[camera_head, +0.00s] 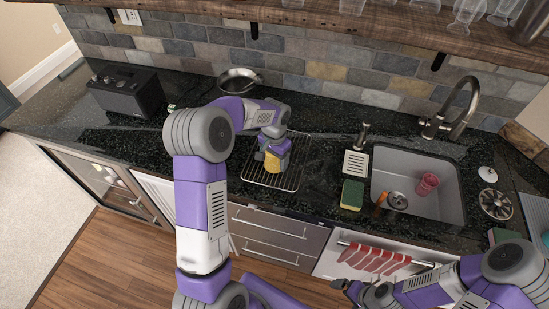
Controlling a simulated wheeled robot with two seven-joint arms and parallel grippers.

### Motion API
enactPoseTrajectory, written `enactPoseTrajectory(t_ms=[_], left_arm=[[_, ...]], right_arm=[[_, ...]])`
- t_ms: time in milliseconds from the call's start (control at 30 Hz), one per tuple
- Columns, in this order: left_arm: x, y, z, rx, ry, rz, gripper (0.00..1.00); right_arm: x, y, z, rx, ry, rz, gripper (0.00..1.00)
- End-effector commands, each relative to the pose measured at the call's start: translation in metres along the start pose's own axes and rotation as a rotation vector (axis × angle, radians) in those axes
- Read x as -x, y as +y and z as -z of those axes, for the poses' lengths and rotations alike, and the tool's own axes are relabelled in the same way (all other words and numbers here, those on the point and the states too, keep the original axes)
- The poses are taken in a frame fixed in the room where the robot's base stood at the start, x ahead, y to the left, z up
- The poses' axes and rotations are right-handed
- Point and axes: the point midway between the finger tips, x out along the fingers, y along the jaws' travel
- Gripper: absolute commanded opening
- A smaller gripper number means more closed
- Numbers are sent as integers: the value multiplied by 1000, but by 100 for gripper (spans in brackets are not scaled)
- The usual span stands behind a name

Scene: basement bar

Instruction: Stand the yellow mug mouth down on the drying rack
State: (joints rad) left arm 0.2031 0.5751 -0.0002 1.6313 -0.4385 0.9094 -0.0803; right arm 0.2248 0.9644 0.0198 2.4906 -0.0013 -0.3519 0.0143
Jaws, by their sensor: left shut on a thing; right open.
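The yellow mug (272,163) is at the drying rack, a wire grid (291,179) lying on the dark counter. My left gripper (272,153) points down over the rack and is shut on the mug, covering its upper part. Only the mug's lower side shows, so I cannot tell which way its mouth faces or whether it touches the wires. My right gripper (362,291) is open and empty, low in front of the cabinets near the striped towel.
Right of the rack are a soap dispenser (360,137), a sponge (352,195) and a sink (448,208) holding a pink cup (427,184). A pan (240,79) stands behind; a black toaster-like box (127,91) is at left. A striped towel (374,258) hangs in front.

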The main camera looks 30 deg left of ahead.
Motion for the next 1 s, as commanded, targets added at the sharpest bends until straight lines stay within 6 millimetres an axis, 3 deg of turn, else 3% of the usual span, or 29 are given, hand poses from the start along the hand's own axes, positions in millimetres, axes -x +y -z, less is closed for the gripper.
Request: enactPoseTrajectory(t_ms=[467, 500, 667, 867, 1000], left_arm=[[-8, 0, 0, 0, 1, 0, 37], [-8, 0, 0, 0, 1, 0, 76], [-8, 0, 0, 0, 0, 0, 100], [-8, 0, 0, 0, -1, 0, 100], [2, 0, 0, 0, 1, 1, 100]], right_arm=[[-6, 2, 0, 0, 0, 0, 100], [-5, 2, 0, 0, 0, 0, 100], [-5, 2, 0, 0, 0, 0, 100], [-5, 2, 0, 0, 0, 0, 100], [-4, 1, 0, 0, 0, 0, 100]])
